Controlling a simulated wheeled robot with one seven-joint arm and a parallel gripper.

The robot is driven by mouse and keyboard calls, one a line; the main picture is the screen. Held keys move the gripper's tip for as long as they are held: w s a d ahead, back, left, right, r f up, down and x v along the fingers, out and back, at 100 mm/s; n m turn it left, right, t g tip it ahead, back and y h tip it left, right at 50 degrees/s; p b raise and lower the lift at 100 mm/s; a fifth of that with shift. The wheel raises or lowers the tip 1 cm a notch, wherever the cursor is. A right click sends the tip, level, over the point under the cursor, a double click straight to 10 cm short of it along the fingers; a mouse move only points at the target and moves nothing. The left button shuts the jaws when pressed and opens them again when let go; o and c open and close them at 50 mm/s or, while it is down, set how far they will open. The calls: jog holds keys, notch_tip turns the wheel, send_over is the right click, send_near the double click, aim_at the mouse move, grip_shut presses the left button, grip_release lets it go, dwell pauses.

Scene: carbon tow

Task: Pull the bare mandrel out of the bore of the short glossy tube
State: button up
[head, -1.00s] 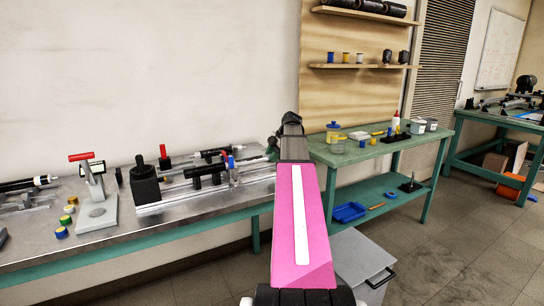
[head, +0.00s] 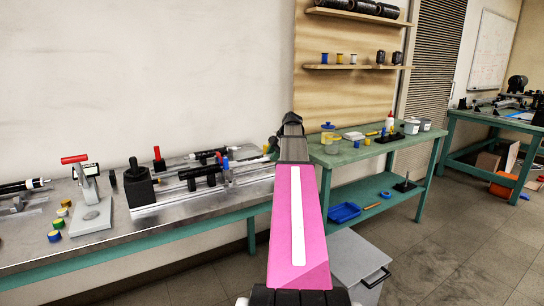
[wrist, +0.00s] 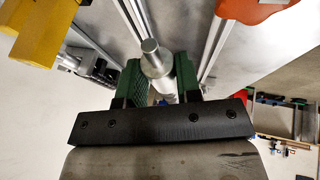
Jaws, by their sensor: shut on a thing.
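In the wrist view my gripper (wrist: 157,88) has its green pads closed on a bare silver rod, the mandrel (wrist: 151,56). Its stepped round end sticks out beyond the pads. In the head view my gripper (head: 272,147) is mostly hidden behind my pink arm, above the right end of the metal bench. Dark tubes lie on the bench left of it; one (head: 207,155) at the back may be the short glossy tube, but I cannot tell. Whether the mandrel is still inside a bore is hidden.
A rail fixture with black blocks (head: 139,188) and a red-handled press (head: 90,212) stand on the metal bench. A green table (head: 350,153) with small containers is at right. A grey bin (head: 352,262) stands on the floor. Yellow (wrist: 42,28) and red-orange parts (wrist: 250,10) flank the gripper.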

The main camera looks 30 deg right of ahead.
jog(key=shift+d, duration=0.1)
jog(key=shift+d, duration=1.4)
jog(key=shift+w+d, duration=0.1)
jog(key=shift+d, duration=1.4)
jog(key=shift+d, duration=0.15)
jog(key=shift+d, duration=1.4)
